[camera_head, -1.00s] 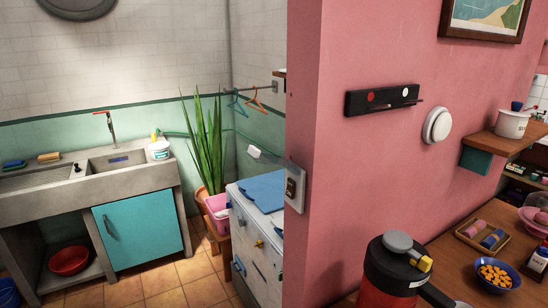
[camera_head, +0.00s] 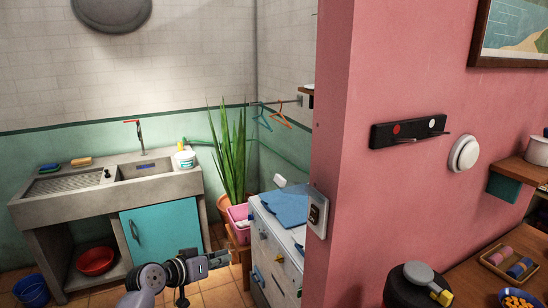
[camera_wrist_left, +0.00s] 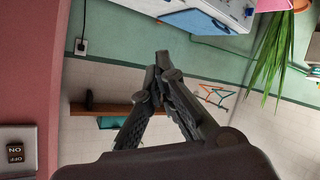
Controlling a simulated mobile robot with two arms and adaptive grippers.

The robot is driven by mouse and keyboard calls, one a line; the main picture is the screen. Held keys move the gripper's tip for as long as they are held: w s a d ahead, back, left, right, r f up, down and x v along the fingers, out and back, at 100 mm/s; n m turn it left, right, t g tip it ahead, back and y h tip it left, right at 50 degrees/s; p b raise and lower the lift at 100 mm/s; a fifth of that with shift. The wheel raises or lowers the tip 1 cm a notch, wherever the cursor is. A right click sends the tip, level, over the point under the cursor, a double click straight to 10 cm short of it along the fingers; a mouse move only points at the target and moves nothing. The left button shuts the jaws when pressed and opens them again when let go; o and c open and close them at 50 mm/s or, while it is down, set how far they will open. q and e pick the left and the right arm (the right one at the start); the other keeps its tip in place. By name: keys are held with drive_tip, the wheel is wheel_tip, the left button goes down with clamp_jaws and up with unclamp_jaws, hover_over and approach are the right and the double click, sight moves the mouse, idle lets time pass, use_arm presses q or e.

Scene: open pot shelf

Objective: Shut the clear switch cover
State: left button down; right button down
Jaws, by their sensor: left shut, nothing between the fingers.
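The switch (camera_head: 318,212) sits in a pale box on the narrow edge of the pink wall, right of the drawer unit. It also shows at the left edge of the left wrist view, a dark rocker (camera_wrist_left: 16,151) marked ON and OFF on a grey plate. The clear cover is hard to make out, and I cannot tell its angle. My left gripper (camera_head: 224,259) is low in the head view, left of the switch and apart from it. Its fingers (camera_wrist_left: 161,62) are shut together and empty in the left wrist view. My right gripper is not in view.
The pink wall (camera_head: 352,210) stands right of the switch. A potted plant (camera_head: 232,160) and a sink (camera_head: 95,186) are further back. A table with a flask (camera_head: 413,287) is at lower right.

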use_arm(q)
drive_tip(key=s+d+r+m+h, duration=0.1)
drive_tip(key=d+r+m+h, duration=0.1)
drive_tip(key=r, duration=0.8)
drive_tip(key=s+d+r+m+h, duration=0.1)
drive_tip(key=s+r+m+h, duration=0.1)
drive_tip(key=r, duration=0.9)
drive_tip(key=s+d+r+m+g+h+p, duration=0.1)
drive_tip(key=s+d+r+m+h, duration=0.15)
drive_tip(key=s+r, duration=0.4)
drive_tip(key=s+d+r+m+g+h+p, duration=0.15)
drive_tip(key=s+r+m, duration=0.25)
drive_tip(key=r, duration=0.5)
drive_tip(key=p, duration=0.5)
hover_over(277, 186)
drive_tip(key=shift+w+d+r, duration=0.1)
drive_tip(key=shift+d+r, duration=0.2)
drive_tip(key=shift+d, duration=0.05)
drive_tip(key=f+p, duration=0.1)
drive_tip(key=f, duration=0.2)
drive_tip(key=shift+a+f+p, duration=0.15)
drive_tip(key=shift+a+p, duration=0.2)
drive_tip(key=shift+p, duration=0.05)
drive_tip(key=shift+s+a+f, duration=0.25)
drive_tip(key=shift+a+f, duration=0.05)
drive_tip(key=shift+f, duration=0.3)
drive_tip(key=shift+d, duration=0.1)
